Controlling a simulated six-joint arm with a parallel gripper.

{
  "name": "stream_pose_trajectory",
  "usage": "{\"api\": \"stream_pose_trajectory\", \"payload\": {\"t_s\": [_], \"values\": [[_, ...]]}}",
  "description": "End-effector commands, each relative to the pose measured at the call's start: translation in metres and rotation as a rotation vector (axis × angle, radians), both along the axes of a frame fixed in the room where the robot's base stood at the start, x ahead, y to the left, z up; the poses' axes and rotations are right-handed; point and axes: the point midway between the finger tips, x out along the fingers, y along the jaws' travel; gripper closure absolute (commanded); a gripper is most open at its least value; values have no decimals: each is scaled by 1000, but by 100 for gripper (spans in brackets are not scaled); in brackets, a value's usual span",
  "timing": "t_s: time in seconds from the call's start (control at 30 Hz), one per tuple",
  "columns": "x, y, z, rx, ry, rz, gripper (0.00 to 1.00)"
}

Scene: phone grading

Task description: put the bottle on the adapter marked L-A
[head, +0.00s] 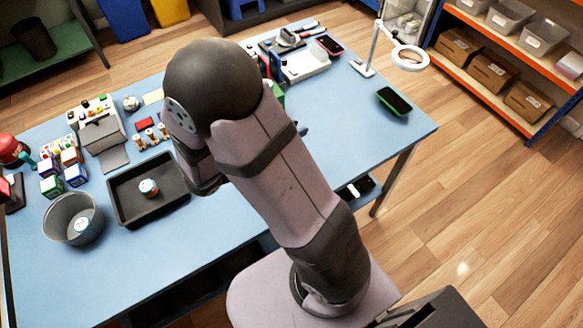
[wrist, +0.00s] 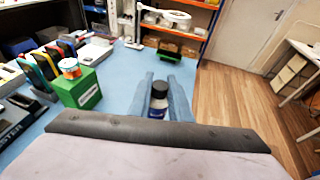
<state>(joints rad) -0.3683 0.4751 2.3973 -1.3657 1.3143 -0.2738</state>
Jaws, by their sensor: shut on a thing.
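The label's text is too small to read, and I cannot tell whether this block is the adapter marked L-A. In the head view my arm hides the gripper and the held bottle; a bit of green block (head: 278,93) shows beside the arm.
A black tray (head: 118,205) with a small jar (head: 148,187) and a grey bucket (head: 54,226) are at the left of the blue table (head: 385,138). A green-edged phone (head: 394,101) and magnifier lamp (head: 410,57) are at the right. Upright phones (wrist: 45,63) stand left of the gripper.

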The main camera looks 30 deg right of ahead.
Motion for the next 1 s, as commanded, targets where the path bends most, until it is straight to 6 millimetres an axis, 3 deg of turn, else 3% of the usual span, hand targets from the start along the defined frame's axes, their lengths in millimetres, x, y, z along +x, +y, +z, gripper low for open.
{"api": "stream_pose_trajectory", "payload": {"t_s": [0.17, 0.53, 1.0], "values": [[1, 0, -7, -2, 4, -1, 100], [1, 0, -51, -1, 4, 1, 100], [1, 0, -70, -2, 5, 1, 100]]}}
